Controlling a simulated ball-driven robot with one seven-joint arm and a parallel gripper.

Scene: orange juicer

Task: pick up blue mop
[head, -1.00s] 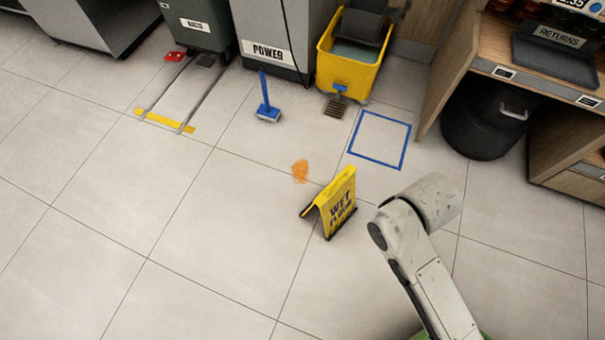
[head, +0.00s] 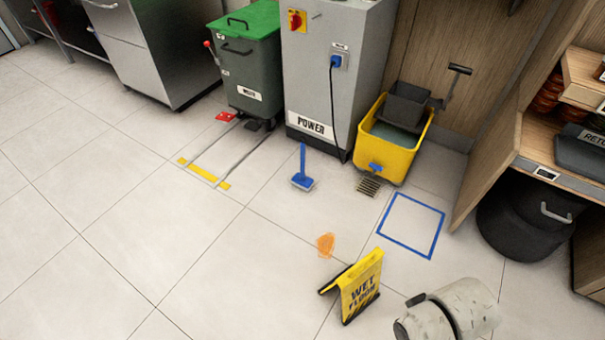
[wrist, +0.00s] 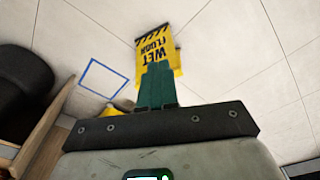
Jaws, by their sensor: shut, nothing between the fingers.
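The blue mop (head: 302,176) stands upright on the tiled floor in the head view, with a short blue handle and a flat head with a pale edge. It is in front of the grey power cabinet. My gripper (wrist: 157,68) shows in the wrist view with its green fingers together and nothing between them. The fingers overlap the yellow wet floor sign (wrist: 155,47) in that view; I cannot tell the gap between them. The mop is not visible in the wrist view. In the head view my arm is at the lower right, apart from the mop, and the fingers are out of frame.
The wet floor sign (head: 359,287) and an orange spill (head: 326,244) lie in front of the mop. A yellow mop bucket (head: 388,155) stands right of it, behind a blue floor square (head: 437,236). A green-lidded bin (head: 247,75) and power cabinet (head: 310,125) stand behind. Floor at left is clear.

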